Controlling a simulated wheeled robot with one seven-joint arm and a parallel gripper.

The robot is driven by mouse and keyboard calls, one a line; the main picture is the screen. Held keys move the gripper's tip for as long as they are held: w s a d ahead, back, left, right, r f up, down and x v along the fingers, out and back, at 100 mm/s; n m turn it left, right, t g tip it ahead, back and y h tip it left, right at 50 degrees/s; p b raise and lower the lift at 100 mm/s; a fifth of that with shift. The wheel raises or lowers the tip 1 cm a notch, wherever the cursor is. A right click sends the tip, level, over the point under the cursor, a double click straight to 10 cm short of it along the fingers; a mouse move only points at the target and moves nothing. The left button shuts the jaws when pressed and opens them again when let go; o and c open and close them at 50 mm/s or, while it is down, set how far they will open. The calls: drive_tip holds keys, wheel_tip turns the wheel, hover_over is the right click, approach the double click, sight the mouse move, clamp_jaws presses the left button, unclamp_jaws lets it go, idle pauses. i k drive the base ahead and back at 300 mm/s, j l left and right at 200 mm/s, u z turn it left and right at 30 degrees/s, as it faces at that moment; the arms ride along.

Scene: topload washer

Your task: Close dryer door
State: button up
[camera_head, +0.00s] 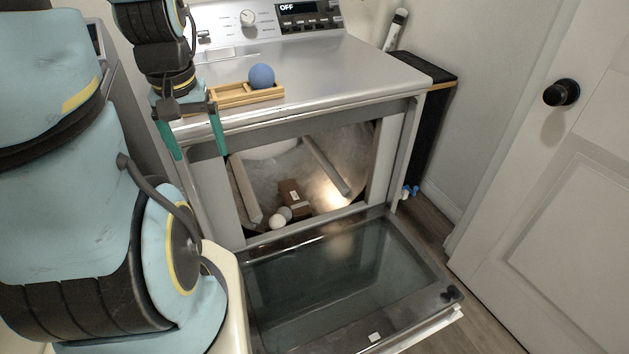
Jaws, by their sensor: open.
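The dryer (310,75) is a grey front-loading machine with its drum opening facing me. Its door (345,285) is hinged at the bottom and lies folded down and open, with its dark glass panel facing up. My gripper (193,145) is open and empty, with green fingers pointing down. In the picture it appears at the upper left front corner of the dryer, left of the drum opening and above the door. It looks apart from the door. My arm hides the left part of the machine and part of the door's left edge.
A wooden tray (232,99) with a blue ball (261,76) sits on the dryer top. Inside the drum lie a brown box (292,194) and light balls (278,221). A white room door with a black knob (561,92) stands at the right. A narrow floor strip (487,295) is clear.

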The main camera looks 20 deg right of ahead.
sight(358, 283)
drive_tip(key=k+j+z, duration=0.15)
drive_tip(key=z, duration=0.25)
drive_tip(key=k+j+z, duration=0.2)
drive_tip(key=z, duration=0.2)
drive_tip(key=k+j+z, duration=0.2)
drive_tip(key=z, duration=0.15)
